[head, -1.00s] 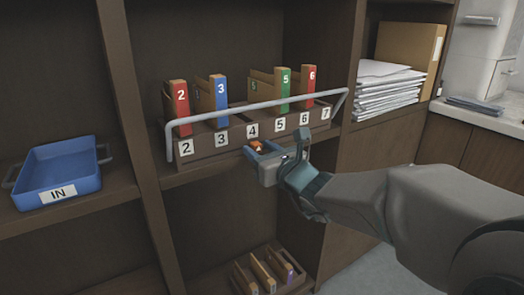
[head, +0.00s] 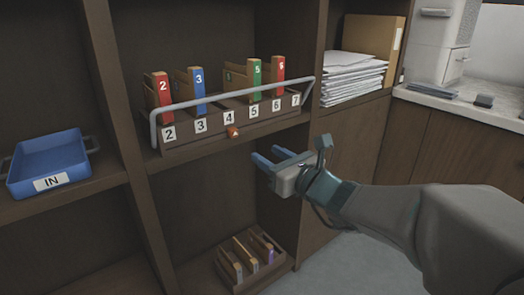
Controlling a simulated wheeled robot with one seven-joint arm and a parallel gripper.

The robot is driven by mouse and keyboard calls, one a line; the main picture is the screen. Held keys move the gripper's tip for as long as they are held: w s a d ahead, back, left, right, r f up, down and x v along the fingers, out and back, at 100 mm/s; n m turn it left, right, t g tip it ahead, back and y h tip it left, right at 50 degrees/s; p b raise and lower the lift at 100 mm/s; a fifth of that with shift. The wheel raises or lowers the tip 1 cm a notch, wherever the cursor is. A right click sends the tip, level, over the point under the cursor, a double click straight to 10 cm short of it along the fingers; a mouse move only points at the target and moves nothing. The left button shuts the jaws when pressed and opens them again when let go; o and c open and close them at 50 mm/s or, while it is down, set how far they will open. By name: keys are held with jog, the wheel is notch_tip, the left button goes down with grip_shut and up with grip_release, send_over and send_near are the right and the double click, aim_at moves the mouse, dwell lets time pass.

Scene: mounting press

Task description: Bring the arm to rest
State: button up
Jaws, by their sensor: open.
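My gripper (head: 268,158) is open and empty in the head view. It hangs in front of the shelf, below and to the right of the numbered rack (head: 200,138), apart from it. My arm reaches in from the right edge. The rack holds upright folders with red, blue and green spines, over slots labelled 2 to 7. A pale rail (head: 232,97) runs along its front. A small orange piece (head: 233,132) sits at the rack's front edge by label 4.
A blue IN tray (head: 50,165) stands on the left shelf. A low box with several folders (head: 247,262) sits at the bottom. Papers (head: 350,75) and a tan folder (head: 373,48) fill the right shelf. A counter (head: 465,105) lies at right. Floor space is free below my arm.

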jog(key=shift+d, duration=0.15)
jog(key=s+a+r+n+g+h+p, duration=0.1)
jog(key=s+a+r+n+g+p, duration=0.15)
jog(key=s+n+g+p, duration=0.45)
jog(key=s+a+r+n+g+p, duration=0.1)
jog(key=s+r+n+g+p, duration=0.25)
jog(key=s+n+p, duration=0.45)
jog(key=s+d+r+n+h+p, duration=0.2)
jog(key=d+r+n+h+p, duration=0.2)
jog(key=d+n+p, duration=0.2)
jog(key=s+d+r+n+g+h+p, duration=0.1)
jog(key=s+d+r+n+h+p, duration=0.2)
jog(key=p, duration=0.7)
jog(key=shift+d+r+n+h, duration=1)
jog(key=shift+d+n+h, duration=0.2)
jog(key=shift+d+n, duration=1.1)
jog(key=shift+a+g, duration=0.15)
jog(key=shift+g, duration=0.1)
